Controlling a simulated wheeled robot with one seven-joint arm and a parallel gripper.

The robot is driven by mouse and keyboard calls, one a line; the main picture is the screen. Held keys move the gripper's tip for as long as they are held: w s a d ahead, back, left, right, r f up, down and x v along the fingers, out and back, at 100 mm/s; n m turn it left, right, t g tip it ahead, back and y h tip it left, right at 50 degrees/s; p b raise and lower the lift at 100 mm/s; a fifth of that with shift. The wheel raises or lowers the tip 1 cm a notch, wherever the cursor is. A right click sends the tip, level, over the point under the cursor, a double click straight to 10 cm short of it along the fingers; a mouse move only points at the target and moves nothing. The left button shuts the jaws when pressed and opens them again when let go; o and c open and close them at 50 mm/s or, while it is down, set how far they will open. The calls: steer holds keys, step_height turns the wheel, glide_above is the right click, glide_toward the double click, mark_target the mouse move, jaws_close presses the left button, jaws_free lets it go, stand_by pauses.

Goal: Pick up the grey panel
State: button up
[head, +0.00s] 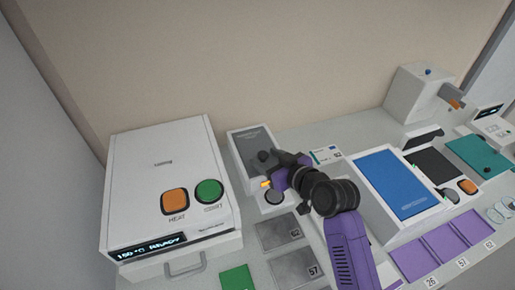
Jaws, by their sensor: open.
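Two flat grey panels lie on the worktop at the lower middle. One grey panel (276,233) has the label 62, and the other grey panel (290,264) in front of it has the label 57. I cannot tell which of them the task names. My gripper (268,184) is open, at the end of my purple and black arm.
A large white heater box (160,160) stands at left. A white box with a dark grey top (252,150) is behind my gripper. A blue-topped device (395,182), dark pad (433,163) and purple panels (449,242) are at right. A green panel (237,279) is at the front edge.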

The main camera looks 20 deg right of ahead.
steer(key=shift+w+f, duration=0.1)
jaws_close()
stand_by(0.4)
